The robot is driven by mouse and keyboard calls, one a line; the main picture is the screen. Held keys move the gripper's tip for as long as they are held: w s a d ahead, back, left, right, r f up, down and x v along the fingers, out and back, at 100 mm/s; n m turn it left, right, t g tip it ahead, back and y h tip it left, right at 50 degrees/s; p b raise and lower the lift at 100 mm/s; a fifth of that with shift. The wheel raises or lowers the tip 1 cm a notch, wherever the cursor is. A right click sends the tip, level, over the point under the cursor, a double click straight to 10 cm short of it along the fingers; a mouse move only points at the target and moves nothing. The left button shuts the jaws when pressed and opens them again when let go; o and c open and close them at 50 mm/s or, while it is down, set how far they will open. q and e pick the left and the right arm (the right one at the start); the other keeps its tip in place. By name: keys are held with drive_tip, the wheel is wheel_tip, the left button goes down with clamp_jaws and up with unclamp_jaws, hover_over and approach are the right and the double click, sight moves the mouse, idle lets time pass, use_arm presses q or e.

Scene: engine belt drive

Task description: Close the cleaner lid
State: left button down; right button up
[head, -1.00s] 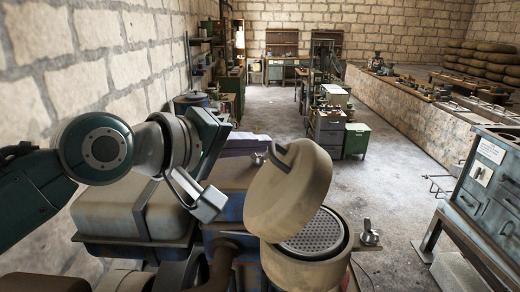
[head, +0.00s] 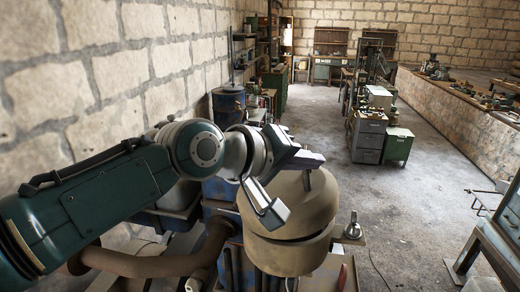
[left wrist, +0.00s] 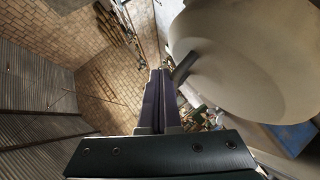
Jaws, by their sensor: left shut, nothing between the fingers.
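The cleaner lid (head: 310,212) is a beige round cover with a thin upright handle (head: 307,180) on top. It sits over the round cleaner body (head: 292,260), and the perforated inside is hidden. I cannot tell whether it is fully seated. My left gripper (head: 312,160) is shut and empty, just above the lid by the handle. In the left wrist view the shut fingers (left wrist: 156,85) point up beside the handle (left wrist: 184,68), with the pale lid (left wrist: 250,50) filling the upper right. I cannot tell whether they touch. My right gripper is not in view.
A wing nut (head: 353,230) stands right of the cleaner body. A rusty pipe (head: 150,263) runs along the lower left. A blue drum (head: 229,104) stands by the left wall. Grey drawers (head: 369,138) and a green cabinet (head: 397,146) stand behind. The floor right is mostly open.

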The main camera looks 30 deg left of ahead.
use_arm(q)
drive_tip(key=shift+w+d+f, duration=0.1)
drive_tip(key=shift+d+f, duration=0.3)
drive_tip(key=shift+f, duration=0.15)
drive_tip(key=shift+r, duration=0.1)
